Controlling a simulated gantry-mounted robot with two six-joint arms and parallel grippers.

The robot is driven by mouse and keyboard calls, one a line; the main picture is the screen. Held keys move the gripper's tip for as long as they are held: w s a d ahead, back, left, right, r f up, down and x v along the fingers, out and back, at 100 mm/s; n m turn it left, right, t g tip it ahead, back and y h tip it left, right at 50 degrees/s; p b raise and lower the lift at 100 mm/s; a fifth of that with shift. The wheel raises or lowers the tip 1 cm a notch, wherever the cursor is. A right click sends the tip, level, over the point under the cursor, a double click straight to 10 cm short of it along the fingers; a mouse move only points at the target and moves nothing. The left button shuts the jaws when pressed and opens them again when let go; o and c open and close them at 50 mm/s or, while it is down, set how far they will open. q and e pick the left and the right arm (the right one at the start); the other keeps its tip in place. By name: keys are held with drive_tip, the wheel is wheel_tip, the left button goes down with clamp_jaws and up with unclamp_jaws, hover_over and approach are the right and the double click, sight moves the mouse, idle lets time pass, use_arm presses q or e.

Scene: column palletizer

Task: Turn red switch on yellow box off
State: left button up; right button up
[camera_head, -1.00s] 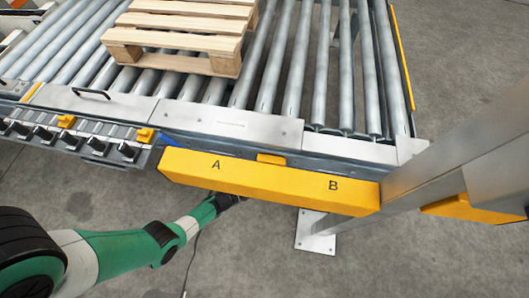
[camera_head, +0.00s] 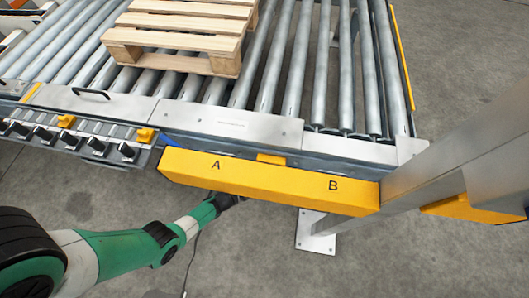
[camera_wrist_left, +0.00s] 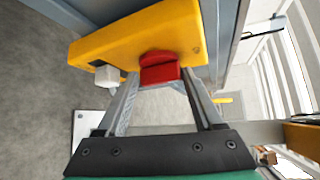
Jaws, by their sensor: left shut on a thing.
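The yellow box (camera_head: 275,186), marked A and B on top, is fixed along the conveyor's front edge. In the left wrist view the yellow box (camera_wrist_left: 150,40) fills the upper middle, and the red switch (camera_wrist_left: 160,70) sticks out of its face. My left gripper (camera_wrist_left: 160,82) reaches the red switch with a finger on either side and is shut on it. In the head view my left gripper (camera_head: 232,199) is at the box's lower edge below A, its tips partly hidden. The red switch is hidden there. My right gripper is not in view.
A white knob (camera_wrist_left: 107,75) sits on the same box face, left of the red switch. A roller conveyor (camera_head: 270,70) with a wooden pallet (camera_head: 185,50) lies behind the box. A metal post (camera_head: 440,165) stands at the right. Concrete floor lies below.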

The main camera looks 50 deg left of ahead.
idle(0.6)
use_arm(q)
drive_tip(key=o, duration=1.4)
drive_tip(key=shift+c, duration=0.2)
drive_tip(key=p+v, duration=0.5)
drive_tip(key=v, duration=0.6)
drive_tip(key=shift+s+p, duration=0.3)
drive_tip(key=shift+s, duration=0.05)
